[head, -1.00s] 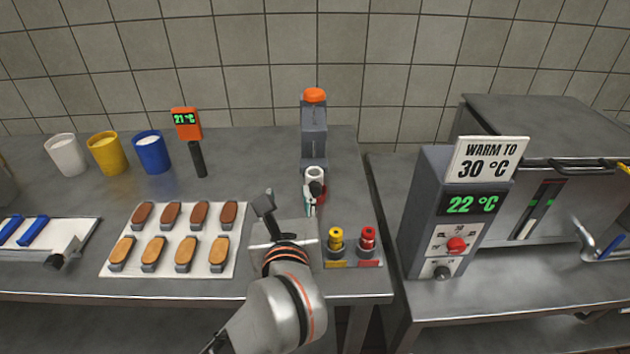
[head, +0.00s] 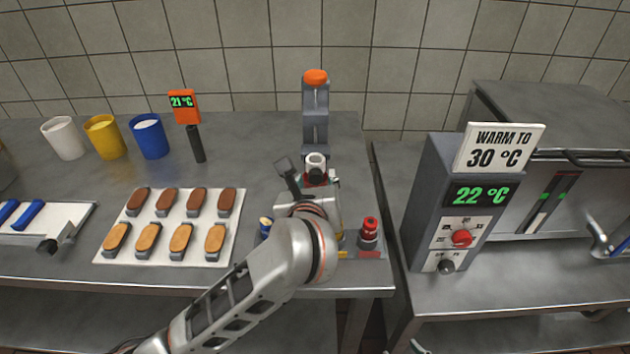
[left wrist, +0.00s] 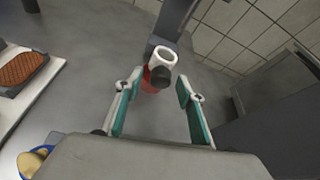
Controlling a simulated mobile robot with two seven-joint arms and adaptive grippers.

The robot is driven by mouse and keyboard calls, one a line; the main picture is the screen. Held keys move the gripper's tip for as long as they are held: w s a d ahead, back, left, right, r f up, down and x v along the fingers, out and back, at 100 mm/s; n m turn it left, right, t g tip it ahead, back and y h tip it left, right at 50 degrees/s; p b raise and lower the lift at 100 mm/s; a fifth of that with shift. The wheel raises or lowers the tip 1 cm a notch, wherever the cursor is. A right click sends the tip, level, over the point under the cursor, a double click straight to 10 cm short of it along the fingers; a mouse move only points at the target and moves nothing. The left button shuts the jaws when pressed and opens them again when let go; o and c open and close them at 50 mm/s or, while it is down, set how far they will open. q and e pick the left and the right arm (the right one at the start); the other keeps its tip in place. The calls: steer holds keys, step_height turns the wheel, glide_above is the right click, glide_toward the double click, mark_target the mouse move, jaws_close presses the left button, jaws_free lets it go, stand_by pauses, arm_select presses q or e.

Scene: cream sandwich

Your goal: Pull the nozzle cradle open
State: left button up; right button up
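The grey upright stand (head: 315,130) with an orange top is at the back of the table. At its foot is a white ring (head: 316,160) with a dark round knob and a red part under it; I take this for the nozzle cradle. The ring also shows in the left wrist view (left wrist: 164,60), with the dark knob (left wrist: 160,76) facing me. In the head view my left wrist hides part of the cradle. My right gripper is out of view.
A red-topped nozzle (head: 369,232) and a blue one (head: 265,228) stand near the front edge. A tray of biscuits (head: 232,212) lies left. Cups and a thermometer (head: 186,110) are behind. The warmer (head: 450,225) stands right, across a gap.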

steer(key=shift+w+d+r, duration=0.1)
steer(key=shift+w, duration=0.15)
arm_select(q)
jaws_close()
steer(key=s+p, duration=0.1)
steer(key=s, duration=0.5)
steer(key=shift+s, duration=0.35)
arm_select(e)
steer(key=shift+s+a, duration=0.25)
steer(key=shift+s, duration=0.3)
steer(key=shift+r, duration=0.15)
arm_select(q)
jaws_free()
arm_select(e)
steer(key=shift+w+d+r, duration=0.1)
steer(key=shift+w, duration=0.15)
